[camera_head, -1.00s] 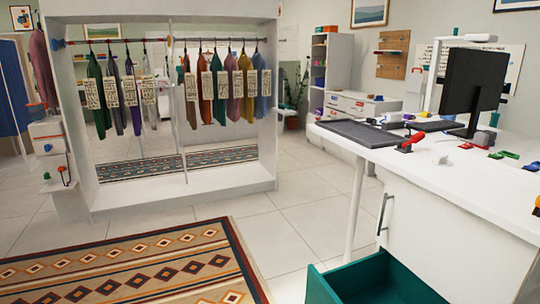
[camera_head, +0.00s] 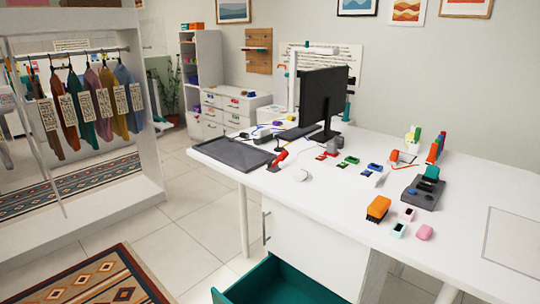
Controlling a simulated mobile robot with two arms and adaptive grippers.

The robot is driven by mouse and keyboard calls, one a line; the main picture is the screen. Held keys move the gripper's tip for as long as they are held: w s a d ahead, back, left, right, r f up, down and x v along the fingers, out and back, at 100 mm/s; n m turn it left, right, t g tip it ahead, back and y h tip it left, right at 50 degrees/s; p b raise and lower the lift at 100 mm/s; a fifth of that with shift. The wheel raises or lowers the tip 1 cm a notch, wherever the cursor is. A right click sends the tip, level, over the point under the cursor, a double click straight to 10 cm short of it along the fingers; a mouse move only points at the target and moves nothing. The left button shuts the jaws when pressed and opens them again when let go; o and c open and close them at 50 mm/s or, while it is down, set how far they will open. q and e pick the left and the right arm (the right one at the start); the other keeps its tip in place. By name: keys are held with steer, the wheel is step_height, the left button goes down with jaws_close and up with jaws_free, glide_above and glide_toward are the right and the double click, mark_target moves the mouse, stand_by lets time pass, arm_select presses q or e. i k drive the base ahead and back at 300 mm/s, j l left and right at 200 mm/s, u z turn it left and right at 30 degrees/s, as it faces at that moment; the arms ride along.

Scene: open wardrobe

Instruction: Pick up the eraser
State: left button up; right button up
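No thing in view is surely the eraser. A pink rounded block (camera_head: 425,232) lies on the white desk (camera_head: 330,215) at the right and could be one. An orange block with a dark, bristle-like face (camera_head: 378,208) lies to its left and could also be one. Two small hollow pieces, one pink (camera_head: 407,214) and one pale green (camera_head: 397,230), lie between them; they look like sharpeners. Neither of my grippers is in view.
A monitor (camera_head: 325,98), a dark tray (camera_head: 233,154), a red-handled tool (camera_head: 278,159) and a grey holder (camera_head: 420,194) stand on the desk. A teal drawer (camera_head: 275,281) hangs open below. The wardrobe (camera_head: 148,140) is at left, with tiled floor (camera_head: 190,185) between.

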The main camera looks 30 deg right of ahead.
mark_target(424, 231)
steer(key=z, duration=1.9)
steer(key=i+l+u, duration=0.1)
steer(key=i+l, duration=0.15)
steer(key=l, duration=0.15)
steer(key=i+l+u, duration=0.1)
steer(key=l, duration=0.3)
steer(key=i, duration=0.1)
